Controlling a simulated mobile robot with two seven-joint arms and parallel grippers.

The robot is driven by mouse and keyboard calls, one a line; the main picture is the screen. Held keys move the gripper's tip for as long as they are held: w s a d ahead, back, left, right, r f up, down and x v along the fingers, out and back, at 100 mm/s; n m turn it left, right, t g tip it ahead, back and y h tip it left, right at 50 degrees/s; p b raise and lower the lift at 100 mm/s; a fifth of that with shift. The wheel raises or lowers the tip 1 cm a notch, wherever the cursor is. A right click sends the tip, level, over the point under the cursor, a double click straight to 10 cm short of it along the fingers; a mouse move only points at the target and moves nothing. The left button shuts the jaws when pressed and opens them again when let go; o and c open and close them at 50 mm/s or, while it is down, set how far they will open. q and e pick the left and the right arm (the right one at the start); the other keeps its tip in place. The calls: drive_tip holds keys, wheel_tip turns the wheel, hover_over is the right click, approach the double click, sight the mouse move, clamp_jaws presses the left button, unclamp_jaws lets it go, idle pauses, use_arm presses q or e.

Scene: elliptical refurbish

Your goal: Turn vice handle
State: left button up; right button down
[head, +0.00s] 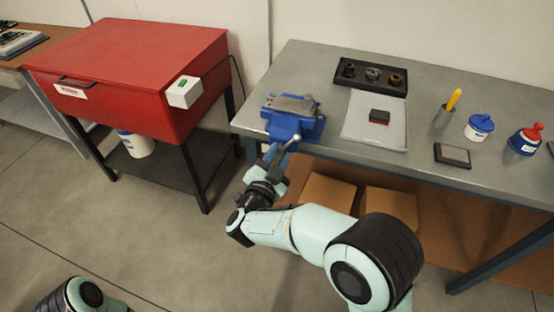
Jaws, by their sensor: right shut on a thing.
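A blue vice (292,116) with grey metal jaws is fixed at the left front corner of the grey workbench (320,75). Its handle (293,143) is at the front of the vice and is mostly hidden by my gripper. My right gripper (281,151) reaches up to the front of the vice from below the bench edge and is shut on the handle. The fingertips are small and partly merge with the vice. My left gripper is not in view; only part of my left arm shows at the bottom left.
A red cabinet (140,70) stands left of the bench. Cardboard boxes (327,192) sit underneath.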

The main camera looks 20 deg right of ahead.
drive_tip(key=shift+m, duration=0.4)
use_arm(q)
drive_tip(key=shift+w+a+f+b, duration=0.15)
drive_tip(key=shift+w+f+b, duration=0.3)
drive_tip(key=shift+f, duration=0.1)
use_arm(e)
drive_tip(key=shift+m, duration=0.3)
drive_tip(key=c, duration=0.8)
unclamp_jaws()
drive_tip(key=shift+w+d, duration=0.1)
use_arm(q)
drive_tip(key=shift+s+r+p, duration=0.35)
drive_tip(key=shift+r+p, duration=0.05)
use_arm(e)
drive_tip(key=v, duration=1.3)
